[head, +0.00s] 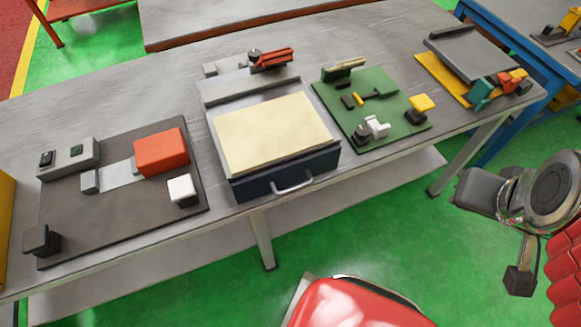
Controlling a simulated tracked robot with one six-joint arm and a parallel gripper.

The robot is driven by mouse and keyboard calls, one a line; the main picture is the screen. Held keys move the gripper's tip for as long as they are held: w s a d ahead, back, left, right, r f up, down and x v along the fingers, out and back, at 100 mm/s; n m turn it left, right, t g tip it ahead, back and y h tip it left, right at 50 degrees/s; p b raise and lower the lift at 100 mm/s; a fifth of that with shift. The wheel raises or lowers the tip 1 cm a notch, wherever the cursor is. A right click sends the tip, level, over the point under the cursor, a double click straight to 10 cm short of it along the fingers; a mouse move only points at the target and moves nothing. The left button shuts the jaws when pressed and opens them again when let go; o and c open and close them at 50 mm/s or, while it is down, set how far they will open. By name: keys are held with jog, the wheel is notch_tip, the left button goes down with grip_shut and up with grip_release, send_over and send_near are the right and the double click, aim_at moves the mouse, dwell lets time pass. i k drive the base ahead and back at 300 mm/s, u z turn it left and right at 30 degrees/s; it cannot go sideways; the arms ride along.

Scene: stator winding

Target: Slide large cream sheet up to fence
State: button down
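The large cream sheet (273,132) lies flat on a grey-topped fixture with a dark blue front (262,183) and a metal handle. A raised grey bar, which looks like the fence (250,89), runs along the back of the fixture. A narrow grey strip shows between the sheet's far edge and this bar. My gripper (520,281) seems to be the dark end part at the lower right, over the green floor, well away from the sheet. Its fingers cannot be made out clearly, and nothing held in it shows.
A dark board with an orange block (161,152) lies left of the fixture. A green board (388,128) with small parts lies right of it, and a dark grey plate (470,53) lies farther right. A red clamp-like part (272,59) stands behind the bar.

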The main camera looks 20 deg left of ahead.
aim_at(257, 136)
jog(key=k, duration=1.5)
jog(key=u, duration=1.55)
jog(key=i, duration=1)
